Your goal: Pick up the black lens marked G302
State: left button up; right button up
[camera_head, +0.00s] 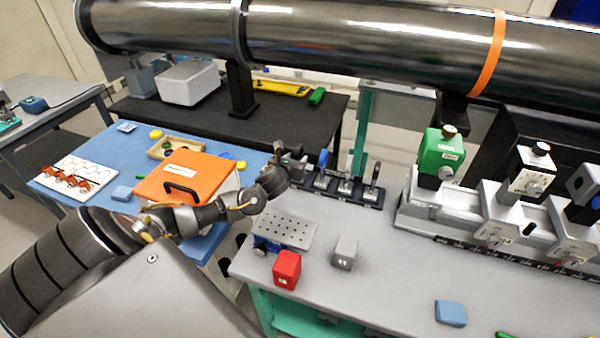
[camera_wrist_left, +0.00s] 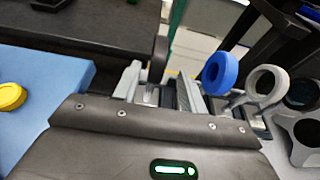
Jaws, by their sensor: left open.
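My left gripper (camera_head: 291,160) is at the back left of the grey bench, beside the left end of a black lens rack (camera_head: 358,203). Ring-shaped lenses stand upright in the rack. A dark lens (camera_head: 375,174) stands at the rack's right end; a black ring (camera_wrist_left: 301,94) shows at the right edge of the wrist view. I cannot read G302 on either. A blue lens (camera_head: 323,159) stands nearer my gripper, and a grey ring (camera_wrist_left: 265,84) is right of it in the wrist view.
A perforated plate (camera_head: 285,229), a red block (camera_head: 287,270) and a grey block (camera_head: 345,253) stand in front of the rack. An orange-lidded box (camera_head: 185,178) is on the blue table. A large metal pipe (camera_head: 370,40) crosses above. The bench's middle front is mostly clear.

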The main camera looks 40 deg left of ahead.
pick_arm(q)
jog(key=shift+s+r, duration=0.1)
jog(key=shift+s, duration=0.05)
jog(key=shift+a, duration=0.1)
jog(key=b+x, duration=0.2)
jog(key=x, duration=0.1)
jog(key=b+x, duration=0.1)
jog(key=b, duration=0.1)
jog(key=shift+w+a+f, duration=0.15)
jog(key=shift+w+f, duration=0.1)
jog(key=shift+f, duration=0.15)
jog(key=shift+w+a, duration=0.1)
jog(key=shift+w, duration=0.05)
jog(key=shift+r, duration=0.2)
grip_shut()
pick_arm(e)
jog(key=f, duration=0.4)
jog(key=shift+s+f, duration=0.1)
jog(key=shift+s, duration=0.15)
